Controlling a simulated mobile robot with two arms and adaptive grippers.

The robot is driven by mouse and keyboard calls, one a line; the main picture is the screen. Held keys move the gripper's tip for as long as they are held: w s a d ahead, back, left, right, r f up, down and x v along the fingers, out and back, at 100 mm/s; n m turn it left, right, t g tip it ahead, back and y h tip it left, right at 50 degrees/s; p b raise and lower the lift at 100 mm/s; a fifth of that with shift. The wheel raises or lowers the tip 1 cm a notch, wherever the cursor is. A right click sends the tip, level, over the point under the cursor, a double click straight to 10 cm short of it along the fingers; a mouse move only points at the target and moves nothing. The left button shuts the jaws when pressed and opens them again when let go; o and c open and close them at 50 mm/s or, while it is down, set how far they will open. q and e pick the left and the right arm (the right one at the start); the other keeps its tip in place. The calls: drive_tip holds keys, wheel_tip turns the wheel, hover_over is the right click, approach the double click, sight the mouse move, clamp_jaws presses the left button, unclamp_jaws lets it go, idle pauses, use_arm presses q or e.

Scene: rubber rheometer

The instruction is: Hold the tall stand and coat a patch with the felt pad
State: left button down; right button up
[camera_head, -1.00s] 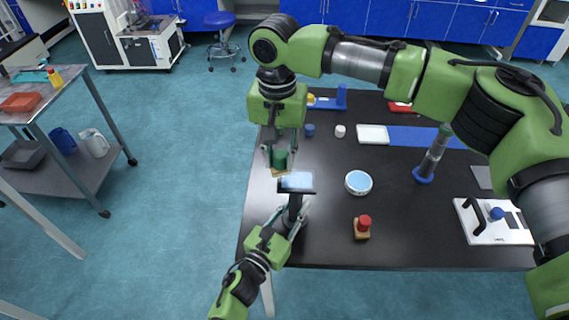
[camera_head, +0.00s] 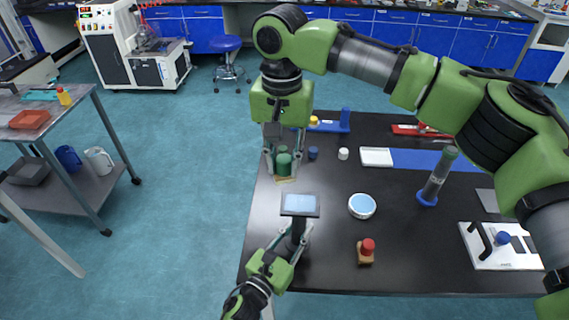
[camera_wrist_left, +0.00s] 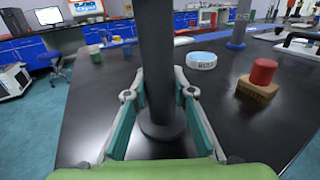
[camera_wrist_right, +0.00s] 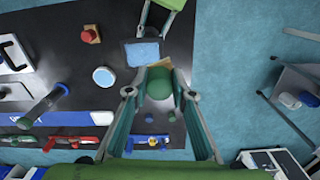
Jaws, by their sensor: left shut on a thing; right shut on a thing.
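The tall stand (camera_head: 300,210) has a dark post and a flat top with a light blue patch (camera_head: 300,202). It stands upright near the table's left edge. My left gripper (camera_head: 296,238) is shut around its post; in the left wrist view the post (camera_wrist_left: 158,60) rises between the fingers. My right gripper (camera_head: 283,160) is shut on the felt pad's green handle (camera_head: 284,163). The pad's tan base (camera_head: 286,180) hangs beyond the stand's top, apart from it in the head view. In the right wrist view the green handle (camera_wrist_right: 159,88) hides most of the base.
A round white dish (camera_head: 362,206) with light blue contents lies right of the stand. A red-knobbed wooden block (camera_head: 366,251) is at the front. A grey tube on a blue base (camera_head: 437,180) and a white plate with a black handle (camera_head: 500,247) are further right.

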use_arm(q)
drive_tip(key=c, duration=1.6)
unclamp_jaws()
drive_tip(key=shift+c, duration=0.2)
drive_tip(key=shift+s, duration=0.1)
